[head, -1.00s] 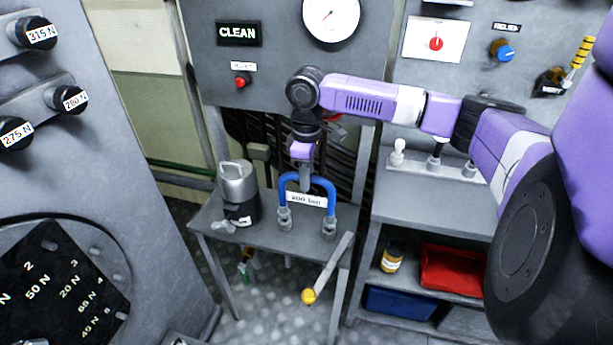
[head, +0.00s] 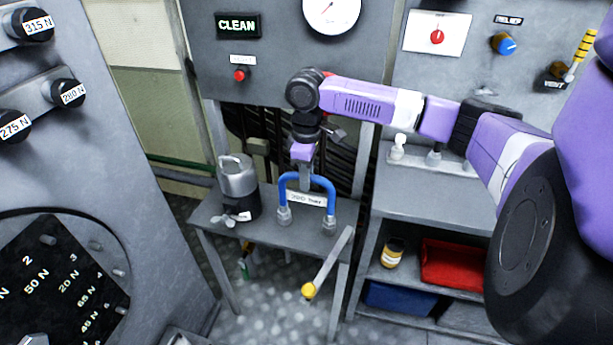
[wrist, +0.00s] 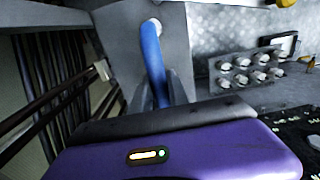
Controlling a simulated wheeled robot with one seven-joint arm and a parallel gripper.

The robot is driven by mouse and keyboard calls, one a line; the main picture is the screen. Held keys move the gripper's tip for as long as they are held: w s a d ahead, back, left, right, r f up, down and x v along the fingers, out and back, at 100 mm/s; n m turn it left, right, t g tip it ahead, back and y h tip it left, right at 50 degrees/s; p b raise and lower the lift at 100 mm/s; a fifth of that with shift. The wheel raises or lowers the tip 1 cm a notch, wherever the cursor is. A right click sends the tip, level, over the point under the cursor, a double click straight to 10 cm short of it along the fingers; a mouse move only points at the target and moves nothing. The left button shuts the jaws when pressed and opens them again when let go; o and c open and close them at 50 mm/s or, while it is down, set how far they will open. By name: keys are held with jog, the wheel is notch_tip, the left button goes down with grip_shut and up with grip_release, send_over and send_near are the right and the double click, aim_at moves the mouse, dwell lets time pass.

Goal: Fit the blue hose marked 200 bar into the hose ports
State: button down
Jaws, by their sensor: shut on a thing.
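The blue hose (head: 329,190) is an inverted U with a white label, which looks like 200 bar but is blurred, and a grey fitting at each end. My gripper (head: 305,178) points down and is shut on the top of its arch. The hose stands upright over the front right of the small grey table (head: 268,236). Its fittings are at the tabletop, and I cannot tell whether they sit in the ports, which they hide. In the wrist view the hose (wrist: 153,62) runs from the jaws to a light ring on a grey surface.
A silver and black canister (head: 238,180) stands on the table left of the hose, with a small grey winged part (head: 232,218) before it. A yellow-knobbed lever (head: 309,291) sticks out in front. A shelf unit (head: 425,200) stands close on the right.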

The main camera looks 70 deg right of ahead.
jog(key=c, duration=1.2)
grip_release()
jog(key=shift+r, duration=0.1)
notch_tip(320, 180, up, 8)
jog(key=shift+f+b, duration=0.15)
jog(key=shift+b, duration=0.3)
